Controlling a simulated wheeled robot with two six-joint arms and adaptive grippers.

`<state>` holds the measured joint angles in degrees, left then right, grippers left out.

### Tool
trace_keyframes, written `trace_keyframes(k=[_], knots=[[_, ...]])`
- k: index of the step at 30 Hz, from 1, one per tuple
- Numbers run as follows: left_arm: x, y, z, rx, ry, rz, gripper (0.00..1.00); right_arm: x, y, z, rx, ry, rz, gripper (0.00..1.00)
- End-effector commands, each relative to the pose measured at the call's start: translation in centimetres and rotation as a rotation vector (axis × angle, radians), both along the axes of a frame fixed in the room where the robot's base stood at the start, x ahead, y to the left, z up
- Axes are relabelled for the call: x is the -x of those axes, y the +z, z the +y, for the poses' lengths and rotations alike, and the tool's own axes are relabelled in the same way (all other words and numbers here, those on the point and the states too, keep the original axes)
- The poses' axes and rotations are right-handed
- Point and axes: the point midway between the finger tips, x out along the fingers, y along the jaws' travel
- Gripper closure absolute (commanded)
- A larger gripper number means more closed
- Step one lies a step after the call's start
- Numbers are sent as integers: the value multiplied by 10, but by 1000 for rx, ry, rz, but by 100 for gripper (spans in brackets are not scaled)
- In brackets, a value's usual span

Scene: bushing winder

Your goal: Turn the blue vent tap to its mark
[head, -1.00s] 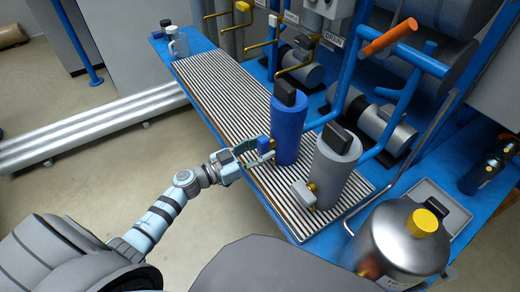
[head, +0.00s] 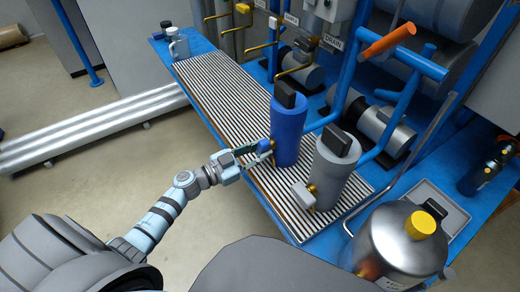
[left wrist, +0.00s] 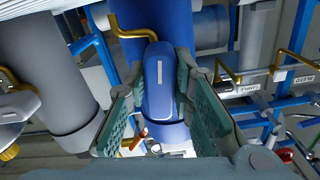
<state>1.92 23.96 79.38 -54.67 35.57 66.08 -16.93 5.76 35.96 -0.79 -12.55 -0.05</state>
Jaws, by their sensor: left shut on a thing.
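The blue vent tap (left wrist: 158,85) is a rounded blue handle with a pale stripe. It is on the lower side of the blue cylinder (head: 287,130), with a brass pipe (left wrist: 132,30) beside it in the left wrist view. My left gripper (head: 264,150) is shut on the tap, one finger on each side of it. In the head view the fingers mostly cover the tap. I cannot make out the tap's target mark. My right gripper is not in view.
A grey cylinder (head: 335,172) with a pale tap (head: 303,194) stands close to the right. A steel tank with yellow cap (head: 422,222) is at the front right.

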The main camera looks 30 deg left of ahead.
Motion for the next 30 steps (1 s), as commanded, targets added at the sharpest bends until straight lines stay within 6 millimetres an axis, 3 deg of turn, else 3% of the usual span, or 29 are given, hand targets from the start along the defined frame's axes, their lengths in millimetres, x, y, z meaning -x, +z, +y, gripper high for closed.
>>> trace_keyframes(k=[12, 30], knots=[[-1, 1, 2, -326, 0, -189, 100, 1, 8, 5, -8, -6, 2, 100], [-2, 2, 4, -817, -1, -478, 100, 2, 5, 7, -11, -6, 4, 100]])
